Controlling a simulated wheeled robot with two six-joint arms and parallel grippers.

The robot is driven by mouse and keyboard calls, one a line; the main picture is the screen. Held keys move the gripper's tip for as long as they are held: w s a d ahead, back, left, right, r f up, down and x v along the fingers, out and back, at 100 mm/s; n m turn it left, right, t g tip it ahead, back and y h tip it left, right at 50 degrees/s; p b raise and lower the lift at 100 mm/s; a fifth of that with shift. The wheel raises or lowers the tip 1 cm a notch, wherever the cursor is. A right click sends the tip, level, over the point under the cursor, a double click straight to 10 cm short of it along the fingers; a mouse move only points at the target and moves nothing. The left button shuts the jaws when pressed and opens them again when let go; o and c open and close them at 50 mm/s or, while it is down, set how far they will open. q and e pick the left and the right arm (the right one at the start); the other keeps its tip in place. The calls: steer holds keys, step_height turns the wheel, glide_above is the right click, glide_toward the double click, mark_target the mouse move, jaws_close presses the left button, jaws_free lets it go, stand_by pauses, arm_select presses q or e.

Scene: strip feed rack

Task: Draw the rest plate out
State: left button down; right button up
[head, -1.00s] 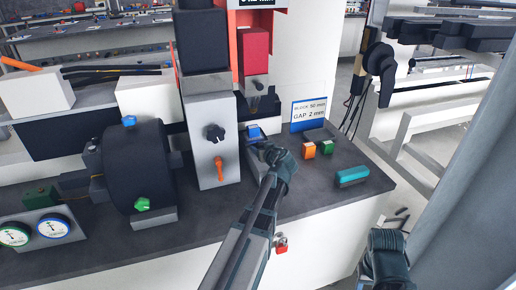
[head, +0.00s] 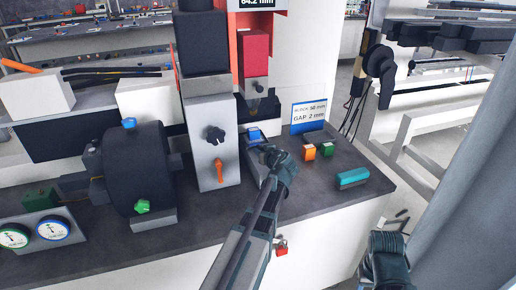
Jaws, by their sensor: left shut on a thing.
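My left gripper (head: 269,152) reaches in over the bench at the foot of the press-like machine. It is shut on what seems to be the rest plate, just in front of a small blue block (head: 254,135). The jaws and wrist hide most of the plate, so its outline cannot be made out. A grey metal strip (head: 256,166) shows just left of the gripper. My right arm's dark end (head: 386,262) is low at the right, off the bench, and its jaws cannot be made out.
A gap sign (head: 308,115) stands behind. A grey column with a black knob (head: 215,134) and orange lever stands left.

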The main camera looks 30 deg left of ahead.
arm_select(q)
steer(key=shift+s+d, duration=1.25)
steer(key=shift+d, duration=0.2)
steer(key=shift+s+d, duration=1.25)
steer(key=shift+d, duration=0.2)
stand_by(4.3)
